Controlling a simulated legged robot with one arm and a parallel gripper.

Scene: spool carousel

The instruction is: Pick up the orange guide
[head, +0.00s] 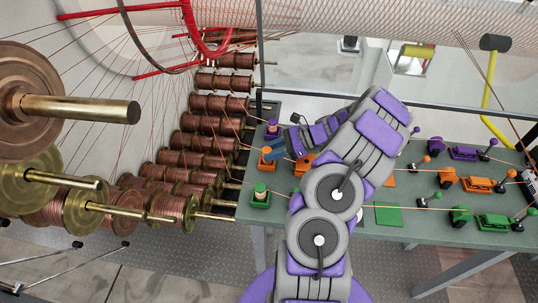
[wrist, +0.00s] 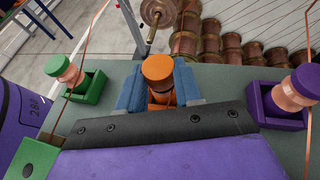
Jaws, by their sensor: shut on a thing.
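The orange guide (wrist: 158,68) is a small upright roller with an orange cap and a copper-toned body. In the wrist view it stands between the two blue fingers of my gripper (wrist: 160,92), which are shut on it. In the head view the orange guide (head: 267,154) shows at the left end of the green table, beside my gripper (head: 280,148). Its lower part is hidden by the fingers and wrist. I cannot tell whether it is raised off the table.
A green guide (head: 260,195) and a purple guide (head: 272,130) stand close on either side, with thin copper wires running past. Copper spools (head: 185,160) crowd the left. Purple, orange and green devices (head: 480,184) fill the table's right part.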

